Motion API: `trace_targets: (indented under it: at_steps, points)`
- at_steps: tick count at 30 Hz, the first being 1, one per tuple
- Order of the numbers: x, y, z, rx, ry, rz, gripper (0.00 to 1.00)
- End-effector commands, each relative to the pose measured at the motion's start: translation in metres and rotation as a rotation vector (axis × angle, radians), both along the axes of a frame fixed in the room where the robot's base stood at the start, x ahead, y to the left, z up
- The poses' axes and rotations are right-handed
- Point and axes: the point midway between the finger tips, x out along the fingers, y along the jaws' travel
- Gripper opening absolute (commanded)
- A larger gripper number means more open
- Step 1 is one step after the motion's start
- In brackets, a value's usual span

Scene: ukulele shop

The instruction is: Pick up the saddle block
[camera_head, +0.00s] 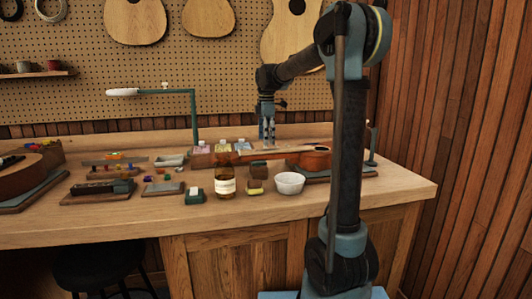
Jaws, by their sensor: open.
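My gripper (267,140) points down above the ukulele (308,157) lying on the workbench, near its neck end. It looks empty, with its fingers apart. A small brown block (258,170) sits on the bench just in front of the ukulele, below and slightly left of my gripper; it may be the saddle block, but at this size I cannot be sure. A smaller dark block with a yellow top (255,187) lies in front of it. My gripper appears clear of both blocks.
An amber bottle (225,184) stands left of the blocks and a white bowl (290,183) stands right. A green-and-white block (195,195) lies left of the bottle. Small boxes stand behind. A lamp (193,115) rises at the back. The bench's front right is clear.

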Motion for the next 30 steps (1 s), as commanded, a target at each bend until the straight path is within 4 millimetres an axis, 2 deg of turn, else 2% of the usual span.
trace_targets:
  at_steps: [6,16,21,30]
  points:
    - [-0.001,0.002,-0.026,0.0,0.0,0.0,0.7]
    - [-0.001,0.002,-0.031,0.0,0.0,0.0,0.7]
    - [-0.001,0.002,-0.031,0.0,0.0,0.0,0.31]
    - [-0.001,0.002,-0.031,0.0,0.0,0.0,0.3]
